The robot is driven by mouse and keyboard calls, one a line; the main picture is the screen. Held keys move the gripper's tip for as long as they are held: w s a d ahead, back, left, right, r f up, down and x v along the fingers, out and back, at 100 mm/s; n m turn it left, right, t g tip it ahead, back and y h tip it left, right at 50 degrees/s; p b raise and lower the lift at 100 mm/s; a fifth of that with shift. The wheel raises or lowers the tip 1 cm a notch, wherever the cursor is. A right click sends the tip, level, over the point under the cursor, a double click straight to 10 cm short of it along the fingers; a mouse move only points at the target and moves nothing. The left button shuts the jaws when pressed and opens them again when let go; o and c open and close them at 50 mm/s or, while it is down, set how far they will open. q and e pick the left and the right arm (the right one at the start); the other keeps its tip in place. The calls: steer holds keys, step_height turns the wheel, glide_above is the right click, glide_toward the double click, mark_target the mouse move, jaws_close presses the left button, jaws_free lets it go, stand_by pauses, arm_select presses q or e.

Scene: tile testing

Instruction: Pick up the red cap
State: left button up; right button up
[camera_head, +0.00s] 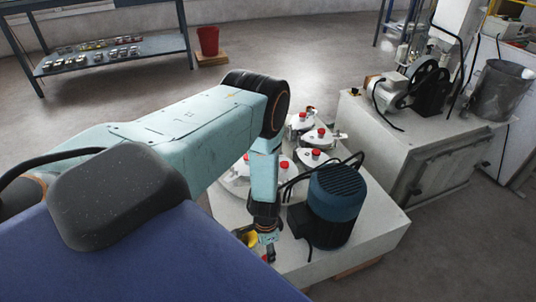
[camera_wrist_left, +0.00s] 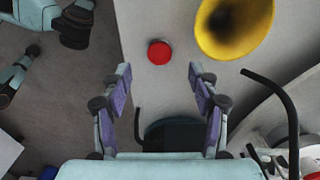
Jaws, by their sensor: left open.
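A round red cap (camera_wrist_left: 159,52) lies on a pale grey surface in the left wrist view. My left gripper (camera_wrist_left: 160,80) is open, with its two purple-padded fingers apart. The cap shows beyond the fingertips, between their lines, and nothing is held. In the head view my left gripper (camera_head: 267,246) points down near the front left of the grey machine base (camera_head: 375,243). I cannot clearly make out this cap in the head view. My right gripper is not in view.
A yellow funnel (camera_wrist_left: 235,25) lies right of the cap, close to it. A blue motor (camera_head: 338,192) with black cables stands right of my gripper. Round metal lids with red knobs (camera_head: 315,153) stand behind. A red bucket (camera_head: 208,41) is far back.

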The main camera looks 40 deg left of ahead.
arm_select(q)
steer(key=f+b, duration=0.3)
steer(key=f, duration=0.2)
steer(key=shift+s+f, duration=0.2)
steer(key=shift+f+b, duration=0.4)
steer(key=shift+f, duration=0.05)
steer(key=c, duration=0.8)
